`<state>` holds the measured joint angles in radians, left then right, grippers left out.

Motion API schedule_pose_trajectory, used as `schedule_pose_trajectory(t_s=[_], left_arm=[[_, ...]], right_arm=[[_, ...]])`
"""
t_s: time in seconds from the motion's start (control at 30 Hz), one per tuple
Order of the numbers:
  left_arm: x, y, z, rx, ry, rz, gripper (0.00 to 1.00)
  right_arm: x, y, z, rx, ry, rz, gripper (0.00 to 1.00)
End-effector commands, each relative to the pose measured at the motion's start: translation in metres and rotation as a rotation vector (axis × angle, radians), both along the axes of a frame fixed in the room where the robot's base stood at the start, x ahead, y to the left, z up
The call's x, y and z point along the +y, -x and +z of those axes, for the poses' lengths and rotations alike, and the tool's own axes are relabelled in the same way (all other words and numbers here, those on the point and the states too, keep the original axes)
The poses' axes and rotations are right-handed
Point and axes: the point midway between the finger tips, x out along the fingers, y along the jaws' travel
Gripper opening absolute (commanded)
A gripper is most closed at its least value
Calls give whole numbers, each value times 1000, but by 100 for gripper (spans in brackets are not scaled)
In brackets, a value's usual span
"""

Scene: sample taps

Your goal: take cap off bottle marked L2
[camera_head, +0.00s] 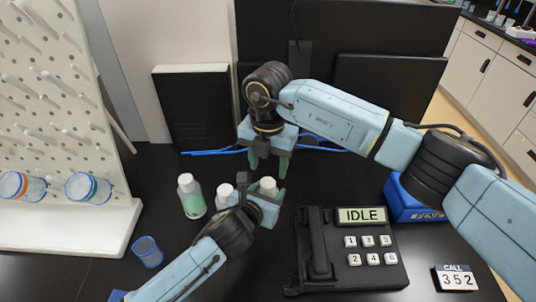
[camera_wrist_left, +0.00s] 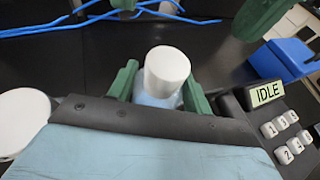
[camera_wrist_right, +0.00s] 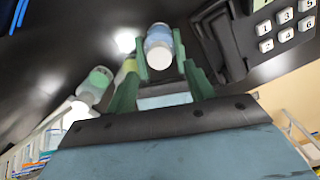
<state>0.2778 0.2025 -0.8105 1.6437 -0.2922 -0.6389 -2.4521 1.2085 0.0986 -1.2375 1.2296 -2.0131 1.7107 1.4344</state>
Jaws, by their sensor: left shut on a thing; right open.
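My left gripper (camera_head: 266,198) is shut on a white-capped bottle, with its green fingers on either side of the pale blue body (camera_wrist_left: 158,99). The bottle's white cap (camera_head: 267,186) is on top; it also shows in the left wrist view (camera_wrist_left: 166,68) and the right wrist view (camera_wrist_right: 160,58). My right gripper (camera_head: 267,160) is open and empty, above and behind this cap, pointing down. A bottle with green liquid (camera_head: 193,203) and a second white-capped bottle (camera_head: 225,192) stand to the left. No L2 mark is readable on any bottle.
A black phone-like device (camera_head: 350,260) reading IDLE stands right of the bottles, with a blue box (camera_head: 405,203) behind it and a card (camera_head: 456,279) reading CALL 352. A white pegboard rack (camera_head: 60,225) and blue cup (camera_head: 147,251) are left. Blue cables (camera_head: 205,152) lie behind.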

Motion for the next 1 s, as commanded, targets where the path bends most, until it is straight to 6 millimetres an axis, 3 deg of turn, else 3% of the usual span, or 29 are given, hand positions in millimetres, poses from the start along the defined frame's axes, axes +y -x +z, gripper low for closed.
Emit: schedule_pose_trajectory(t_s=[0.1,0.3,0.7,1.0], left_arm=[[0,0,0,0,0,0,0],[0,0,0,0,0,0,0],[0,0,0,0,0,0,0],[0,0,0,0,0,1,0]], right_arm=[[0,1,-21,4,1,0,53],[0,0,-45,2,0,2,53],[0,0,-52,0,0,3,53],[0,0,-52,0,0,3,14]])
